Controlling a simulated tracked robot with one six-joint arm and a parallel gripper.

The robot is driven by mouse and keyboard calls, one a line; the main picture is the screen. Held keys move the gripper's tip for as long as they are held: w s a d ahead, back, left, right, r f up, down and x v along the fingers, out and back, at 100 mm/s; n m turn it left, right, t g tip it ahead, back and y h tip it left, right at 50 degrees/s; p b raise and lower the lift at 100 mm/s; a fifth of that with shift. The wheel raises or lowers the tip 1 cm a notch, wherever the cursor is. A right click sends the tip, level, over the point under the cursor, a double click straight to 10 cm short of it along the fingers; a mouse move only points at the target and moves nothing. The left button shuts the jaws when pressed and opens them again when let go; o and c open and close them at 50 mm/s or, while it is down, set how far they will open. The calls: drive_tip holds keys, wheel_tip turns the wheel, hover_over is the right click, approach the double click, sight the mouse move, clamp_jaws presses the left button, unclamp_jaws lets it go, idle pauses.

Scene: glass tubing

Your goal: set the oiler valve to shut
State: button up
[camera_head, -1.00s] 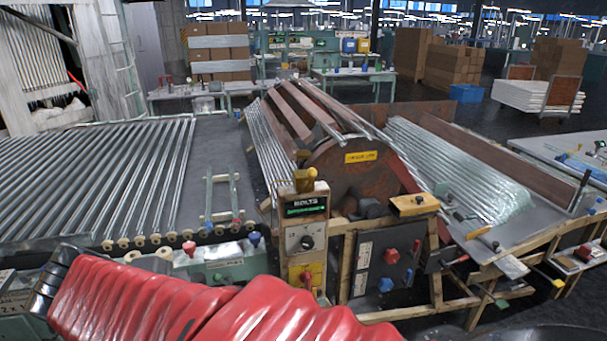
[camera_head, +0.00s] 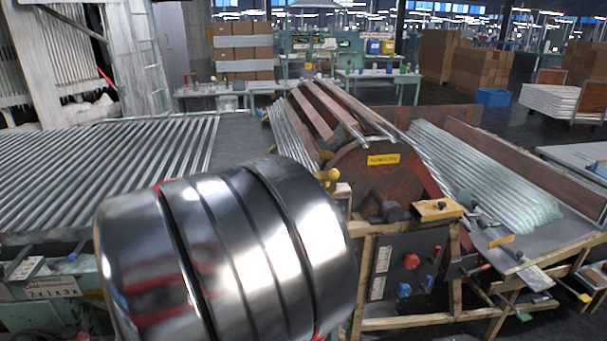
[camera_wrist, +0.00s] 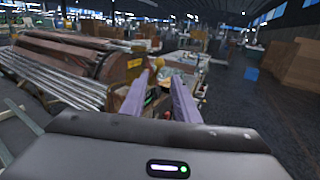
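No part is clearly labelled as the oiler valve, and I cannot tell which one it is. A dark panel (camera_head: 402,258) on the machine's wooden frame carries a red knob (camera_head: 411,261) and a blue knob (camera_head: 404,290). My gripper (camera_wrist: 158,92) shows only in the wrist view. Its two purple fingers stand apart with nothing seen held between them.
The brown machine drum with a yellow label (camera_head: 383,159) stands at centre. Glass tubes (camera_head: 490,175) lie on its right side, and a tube bed (camera_head: 100,175) is at the left. A yellow-topped block (camera_head: 437,209) sits on the frame. Open floor (camera_wrist: 245,115) shows at right in the wrist view.

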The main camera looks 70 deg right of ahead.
sight(331, 176)
drive_tip(key=shift+s+d, duration=0.1)
drive_tip(key=shift+x, duration=6.8)
drive_tip(key=shift+c, duration=0.3)
